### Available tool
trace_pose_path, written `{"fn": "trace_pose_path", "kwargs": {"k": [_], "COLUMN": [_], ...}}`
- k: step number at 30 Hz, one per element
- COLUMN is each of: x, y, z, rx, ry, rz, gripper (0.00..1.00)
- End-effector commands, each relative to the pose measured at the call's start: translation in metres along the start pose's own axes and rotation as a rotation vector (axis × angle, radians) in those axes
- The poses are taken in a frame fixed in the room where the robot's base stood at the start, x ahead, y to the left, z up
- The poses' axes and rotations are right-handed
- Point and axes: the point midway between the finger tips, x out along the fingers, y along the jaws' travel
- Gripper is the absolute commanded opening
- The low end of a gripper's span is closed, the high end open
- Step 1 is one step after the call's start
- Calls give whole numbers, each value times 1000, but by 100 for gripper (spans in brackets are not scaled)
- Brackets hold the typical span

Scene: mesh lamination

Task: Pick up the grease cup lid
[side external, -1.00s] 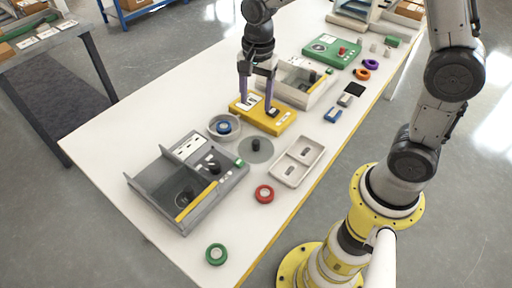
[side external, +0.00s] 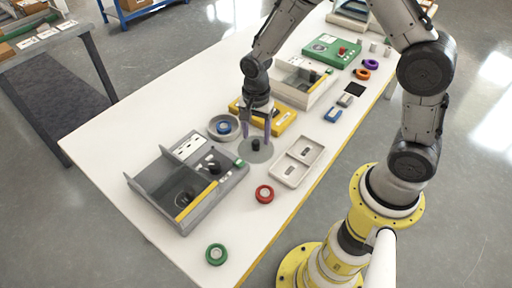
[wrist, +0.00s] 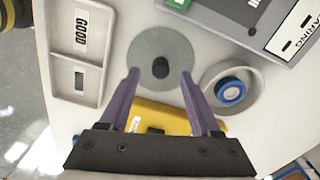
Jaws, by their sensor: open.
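The grease cup lid looks to be a flat grey disc (side external: 262,157) with a black knob in its middle, lying on the white table. In the wrist view the lid (wrist: 146,47) lies ahead of the fingers, and its knob (wrist: 160,68) appears between the fingertips. My gripper (side external: 256,136) is over the lid, with its purple fingers apart and nothing held. In the wrist view my gripper (wrist: 160,74) is open. The round grey cup (side external: 212,134) stands beside the lid, with a blue ring (side external: 223,128) inside. I cannot tell the exact height of the fingertips above the lid.
A yellow block (side external: 285,121) lies just behind the lid. A two-part tray (side external: 283,180) is to its right, and a grey compartment box (side external: 205,205) to its left front. A red ring (side external: 264,194) and green ring (side external: 216,254) lie in front on otherwise bare table.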

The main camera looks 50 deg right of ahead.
Motion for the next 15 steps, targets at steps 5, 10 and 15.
{"fn": "trace_pose_path", "kwargs": {"k": [5,10,15], "x": [22,26,26], "y": [0,-1,-1], "z": [-1,-1,-1], "rx": [0,0,0], "ry": [0,0,0], "rz": [1,-1,-1], "gripper": [64,64,57]}}
